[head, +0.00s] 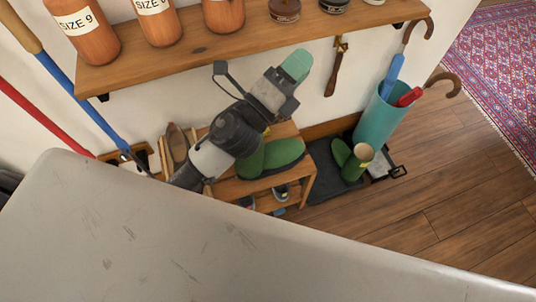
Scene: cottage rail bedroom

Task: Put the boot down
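A green boot (284,152) is on the wooden shoe rack, partly hidden behind my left arm. My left gripper (296,66) has green fingertips and points up and right, above the rack and in front of the wall below the shelf. No boot shows at its fingertips. The gap between its fingers cannot be made out. My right gripper is not in view.
The wooden shoe rack (228,188) holds other shoes. A teal umbrella stand (377,121) is behind the mat. A wall shelf (200,48) with orange jars crosses above. Red and blue poles lean at left. Wooden floor (450,205) is clear at right. A scratched grey surface fills the foreground.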

